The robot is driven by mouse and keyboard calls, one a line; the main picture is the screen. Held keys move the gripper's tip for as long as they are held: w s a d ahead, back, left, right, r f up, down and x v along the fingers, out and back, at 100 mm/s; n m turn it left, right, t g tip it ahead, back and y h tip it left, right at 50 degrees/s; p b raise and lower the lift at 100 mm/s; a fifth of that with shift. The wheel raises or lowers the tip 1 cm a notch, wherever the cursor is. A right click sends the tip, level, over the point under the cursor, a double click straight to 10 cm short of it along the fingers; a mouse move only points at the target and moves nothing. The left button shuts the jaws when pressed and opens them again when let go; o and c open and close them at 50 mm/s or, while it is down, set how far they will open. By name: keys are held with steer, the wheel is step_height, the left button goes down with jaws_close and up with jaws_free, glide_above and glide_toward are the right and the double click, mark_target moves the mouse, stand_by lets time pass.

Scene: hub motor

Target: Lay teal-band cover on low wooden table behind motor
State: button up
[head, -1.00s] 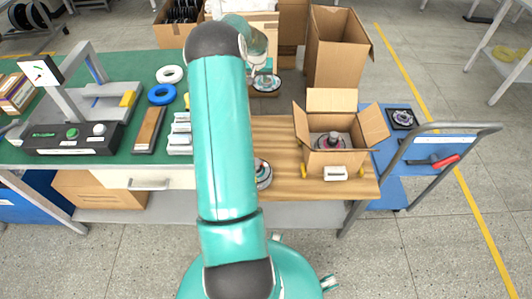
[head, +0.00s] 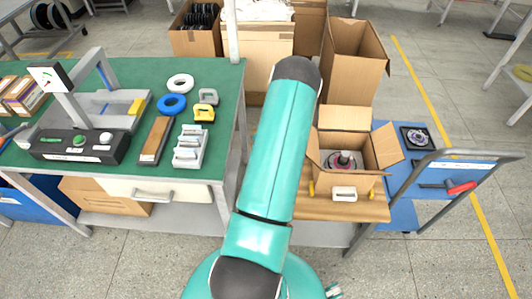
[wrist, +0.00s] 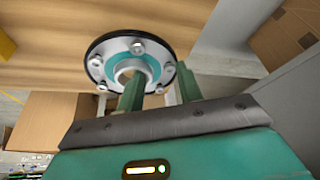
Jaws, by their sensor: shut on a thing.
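The teal-band cover (wrist: 110,68) is a round metal disc with a dark rim, bolts, a teal ring and a central hub; it shows in the wrist view. My gripper (wrist: 158,88) is shut on it at the hub. A pale wooden surface (wrist: 45,45) lies beyond the cover; I cannot tell whether they touch. In the head view, my arm hides my gripper and the cover. A wood-topped table (head: 345,209) stands right of my arm, partly hidden by it. The motor that stood on this wood is hidden now.
The green bench (head: 215,150) with rings, clamps and a press fills the left. Large cartons (head: 353,60) stand behind.

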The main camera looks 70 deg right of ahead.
step_height(320, 180, down, 4)
steer(key=shift+f, duration=0.25)
steer(key=shift+c, duration=0.3)
steer(key=o, duration=1.1)
steer(key=shift+o, duration=0.2)
steer(key=shift+r, duration=0.1)
steer(key=v, duration=1.2)
